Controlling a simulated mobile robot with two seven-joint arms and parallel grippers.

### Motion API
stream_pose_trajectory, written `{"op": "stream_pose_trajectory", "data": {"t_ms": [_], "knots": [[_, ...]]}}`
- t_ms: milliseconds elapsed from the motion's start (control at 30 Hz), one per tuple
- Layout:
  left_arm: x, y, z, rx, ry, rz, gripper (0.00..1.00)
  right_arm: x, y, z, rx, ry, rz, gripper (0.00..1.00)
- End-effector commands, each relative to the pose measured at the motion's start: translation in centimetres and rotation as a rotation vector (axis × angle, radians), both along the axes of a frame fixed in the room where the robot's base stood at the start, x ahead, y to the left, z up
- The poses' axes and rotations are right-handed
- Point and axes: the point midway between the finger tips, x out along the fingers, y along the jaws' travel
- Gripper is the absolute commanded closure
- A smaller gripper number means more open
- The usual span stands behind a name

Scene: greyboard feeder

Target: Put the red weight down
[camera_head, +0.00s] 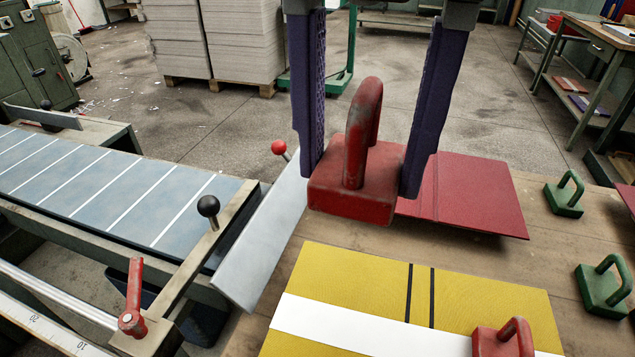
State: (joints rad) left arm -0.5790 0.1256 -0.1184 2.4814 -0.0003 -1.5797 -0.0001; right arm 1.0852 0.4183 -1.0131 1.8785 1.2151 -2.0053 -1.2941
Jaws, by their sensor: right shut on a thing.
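My right gripper (361,178) comes down from the top with two purple fingers. It is shut on a red weight (352,190), a block with an arched handle, with one finger at each side of the block. The weight looks upright and hides part of the wooden table (262,318) and the red cover behind it. I cannot tell how far it is above the table. A second red weight (505,341) sits at the bottom edge on a white strip (370,333) across a yellow cover (480,300). My left gripper is not in view.
A red cover (475,195) lies behind the held weight. Green weights (565,198) (603,290) stand at the right. A grey sloping plate (262,240), a black-knobbed lever (208,206) and a blue feed bed (100,190) are at the left.

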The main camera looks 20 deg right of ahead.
Motion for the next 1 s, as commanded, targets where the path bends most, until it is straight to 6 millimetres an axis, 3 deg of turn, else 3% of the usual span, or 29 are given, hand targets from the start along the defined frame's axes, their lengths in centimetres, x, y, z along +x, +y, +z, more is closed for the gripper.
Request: {"op": "stream_pose_trajectory", "data": {"t_ms": [500,833,1000], "knots": [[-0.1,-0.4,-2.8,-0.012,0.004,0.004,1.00,-0.1,0.0,-13.1,-0.001,0.003,0.000,1.00],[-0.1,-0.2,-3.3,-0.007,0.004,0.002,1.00,0.0,0.0,-16.1,-0.001,0.001,0.000,1.00],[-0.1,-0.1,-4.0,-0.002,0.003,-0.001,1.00,-0.1,0.0,-18.8,-0.001,0.002,0.000,1.00]]}}
